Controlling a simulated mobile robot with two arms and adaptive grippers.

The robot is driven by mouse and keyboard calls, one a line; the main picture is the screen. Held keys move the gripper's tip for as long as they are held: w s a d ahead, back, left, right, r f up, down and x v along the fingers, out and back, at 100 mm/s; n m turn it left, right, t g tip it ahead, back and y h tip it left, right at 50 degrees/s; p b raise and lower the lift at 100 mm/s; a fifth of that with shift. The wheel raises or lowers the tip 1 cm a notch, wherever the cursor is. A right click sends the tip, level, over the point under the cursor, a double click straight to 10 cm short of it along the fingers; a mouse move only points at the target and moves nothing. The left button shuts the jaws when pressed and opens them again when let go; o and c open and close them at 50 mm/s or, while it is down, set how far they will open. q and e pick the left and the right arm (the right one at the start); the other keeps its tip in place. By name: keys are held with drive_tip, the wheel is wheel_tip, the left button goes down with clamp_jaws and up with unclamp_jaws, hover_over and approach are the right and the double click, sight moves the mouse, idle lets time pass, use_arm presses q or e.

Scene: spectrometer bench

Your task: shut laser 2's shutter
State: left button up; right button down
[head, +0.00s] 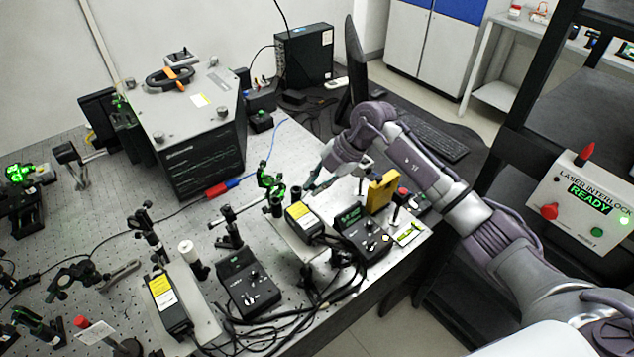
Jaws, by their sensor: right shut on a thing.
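Two black laser boxes with yellow and white labels lie on the bench: one right of centre (303,216) and one at the front left (166,293). I cannot read which is laser 2. My right gripper (309,188) reaches down from the right to just behind the right-hand laser, near its front end. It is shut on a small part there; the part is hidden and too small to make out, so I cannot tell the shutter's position. My left gripper is not in view.
Black control boxes stand beside the right laser (352,234) and the left laser (250,286), with loose cables in front. A yellow upright block (382,191) is close to my right arm. A large spectrometer housing (190,125) stands behind. The interlock box (583,205) reads READY.

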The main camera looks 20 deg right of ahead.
sight(299, 200)
drive_tip(key=shift+s+a+r+h+p, duration=0.15)
drive_tip(key=shift+a+r+h+p, duration=0.1)
drive_tip(key=shift+h+p, duration=0.2)
drive_tip(key=shift+s+a+r+n+t+h+p, duration=0.1)
drive_tip(key=shift+a+r+n+t+h+p, duration=0.25)
drive_tip(key=shift+h, duration=0.3)
drive_tip(key=shift+s+a+t+h, duration=0.15)
drive_tip(key=shift+a+t+h, duration=0.15)
drive_tip(key=shift+h, duration=0.6)
drive_tip(key=shift+a+h+b, duration=0.25)
drive_tip(key=shift+h+b, duration=0.15)
drive_tip(key=shift+s+a+r+n+t+h+b, duration=0.1)
drive_tip(key=shift+a+n+t+h+b, duration=0.15)
drive_tip(key=shift+h+b, duration=0.15)
drive_tip(key=a+h+b, duration=0.1)
drive_tip(key=b, duration=0.1)
drive_tip(key=a+t+h+b, duration=0.1)
drive_tip(key=h+b, duration=0.1)
drive_tip(key=b, duration=0.1)
drive_tip(key=shift+s+r+n+t+b, duration=0.1)
drive_tip(key=shift+s+n+t+b, duration=0.2)
drive_tip(key=shift+s, duration=0.1)
drive_tip(key=shift+s+a+r+t+h+b, duration=0.1)
drive_tip(key=shift+a+t+h+b, duration=0.1)
drive_tip(key=shift+h+b, duration=0.45)
drive_tip(key=shift+s+a+r+t+h+b, duration=0.1)
drive_tip(key=shift+a+h+b, duration=0.1)
drive_tip(key=shift+h+b, duration=0.4)
